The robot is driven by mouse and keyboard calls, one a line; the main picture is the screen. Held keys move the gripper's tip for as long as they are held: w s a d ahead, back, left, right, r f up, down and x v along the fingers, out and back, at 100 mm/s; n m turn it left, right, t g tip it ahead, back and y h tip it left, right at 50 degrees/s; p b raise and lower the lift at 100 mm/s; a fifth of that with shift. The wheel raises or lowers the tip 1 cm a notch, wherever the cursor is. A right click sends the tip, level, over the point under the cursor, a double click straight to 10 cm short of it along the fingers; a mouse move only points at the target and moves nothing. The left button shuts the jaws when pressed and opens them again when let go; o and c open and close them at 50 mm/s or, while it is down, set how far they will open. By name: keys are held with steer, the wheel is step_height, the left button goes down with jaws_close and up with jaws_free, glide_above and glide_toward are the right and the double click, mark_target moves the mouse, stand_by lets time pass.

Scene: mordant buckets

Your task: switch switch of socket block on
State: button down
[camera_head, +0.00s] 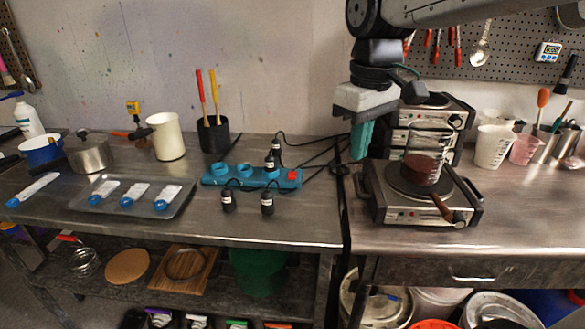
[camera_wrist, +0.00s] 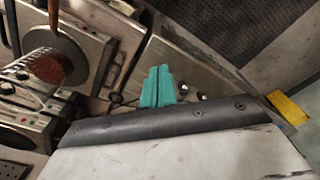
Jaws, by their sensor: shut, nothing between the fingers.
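The blue socket block (camera_head: 251,177) lies on the left metal bench near its right end. A red switch (camera_head: 293,176) sits at its right end; I cannot tell its position. Black plugs (camera_head: 228,201) and (camera_head: 267,203) lie in front of the block, and another plug (camera_head: 269,163) stands at it. My gripper (camera_head: 361,157) hangs above the gap between the benches, to the right of the block and higher than it. Its teal fingers are shut and empty, and they also show in the wrist view (camera_wrist: 158,70). The block does not show clearly in the wrist view.
A hot plate (camera_head: 420,208) with a beaker of dark red liquid (camera_head: 423,166) stands close right of my gripper. Black cables (camera_head: 318,155) run across the bench behind the block. A black pot with sticks (camera_head: 213,134) and a tray (camera_head: 180,206) stand left.

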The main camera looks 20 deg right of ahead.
steer(key=w+n, duration=0.4)
steer(key=w, duration=1.2)
steer(key=n+g, duration=0.2)
steer(key=n, duration=0.3)
glide_above(293, 176)
steer(key=w, duration=0.2)
step_height(293, 176, down, 9)
steer(key=shift+s+d+r, duration=0.15)
steer(key=shift+d+r, duration=0.05)
steer(key=shift+f, duration=0.1)
steer(key=f, duration=0.4)
steer(key=s+f, duration=0.1)
steer(key=f, duration=0.8)
steer(key=shift+s+a+f, duration=0.3)
steer(key=shift+f, duration=0.1)
steer(key=shift+s+f, duration=0.1)
steer(key=shift+f, duration=0.1)
